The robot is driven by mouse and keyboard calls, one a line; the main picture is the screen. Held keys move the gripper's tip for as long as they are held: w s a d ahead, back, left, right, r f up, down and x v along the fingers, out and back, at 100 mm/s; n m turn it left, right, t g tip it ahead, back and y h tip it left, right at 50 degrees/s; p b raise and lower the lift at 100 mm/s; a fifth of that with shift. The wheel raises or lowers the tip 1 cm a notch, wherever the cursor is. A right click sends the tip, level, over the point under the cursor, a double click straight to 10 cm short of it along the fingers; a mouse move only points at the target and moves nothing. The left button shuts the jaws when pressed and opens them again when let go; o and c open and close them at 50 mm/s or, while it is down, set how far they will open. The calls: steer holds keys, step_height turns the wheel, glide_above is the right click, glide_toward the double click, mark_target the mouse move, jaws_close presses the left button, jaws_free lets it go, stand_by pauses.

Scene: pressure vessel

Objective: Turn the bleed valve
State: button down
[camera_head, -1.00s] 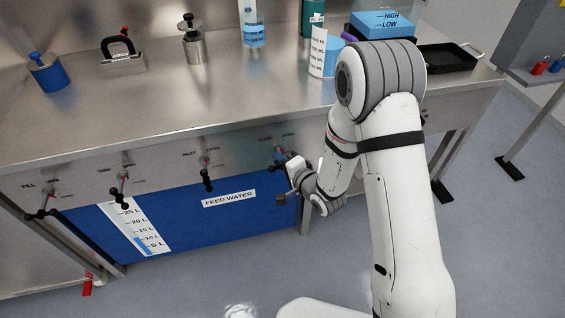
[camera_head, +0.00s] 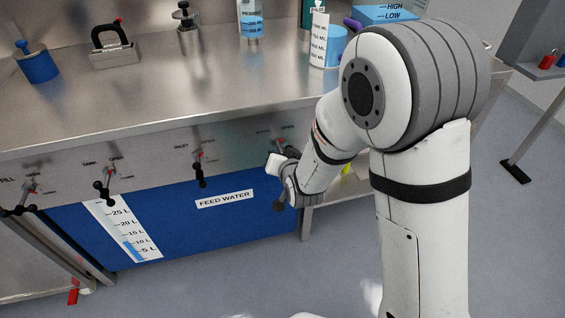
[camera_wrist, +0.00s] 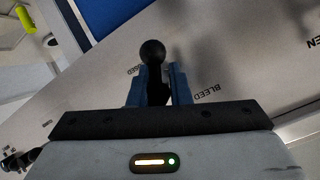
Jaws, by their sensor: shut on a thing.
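The bleed valve handle (camera_wrist: 153,54), a black lever with a round ball end, shows in the wrist view between the two blue fingers of my gripper (camera_wrist: 154,88). The fingers are shut on it. The panel around it carries the printed word BLEED, seen turned around. In the head view my gripper (camera_head: 281,165) is at the right end of the valve row on the front panel. There my own wrist hides most of the bleed valve, so its exact angle cannot be told.
The inlet valve (camera_head: 199,170), tank valve (camera_head: 105,186) and fill valve (camera_head: 23,200) line the panel to the left. Below is the blue feed water tank (camera_head: 200,230). The steel bench (camera_head: 150,105) above holds several vessels. Grey floor lies open in front.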

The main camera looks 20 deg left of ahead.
steer(key=shift+w+d+f+n+t+h+b, duration=0.1)
steer(key=shift+d+n+t+h+b, duration=0.15)
steer(key=shift+n+t+h, duration=0.25)
steer(key=shift+w+d+f+n+t+h+b, duration=0.1)
steer(key=shift+n+t+h+b, duration=0.2)
steer(key=shift+n+h, duration=0.3)
steer(key=shift+r+n, duration=0.1)
steer(key=shift+n, duration=0.2)
steer(key=shift+w+r, duration=0.15)
steer(key=shift+r, duration=0.05)
steer(key=c, duration=1.5)
jaws_free()
steer(key=shift+o, duration=0.2)
steer(key=p+v, duration=0.1)
steer(key=v, duration=0.6)
steer(key=shift+s, duration=0.35)
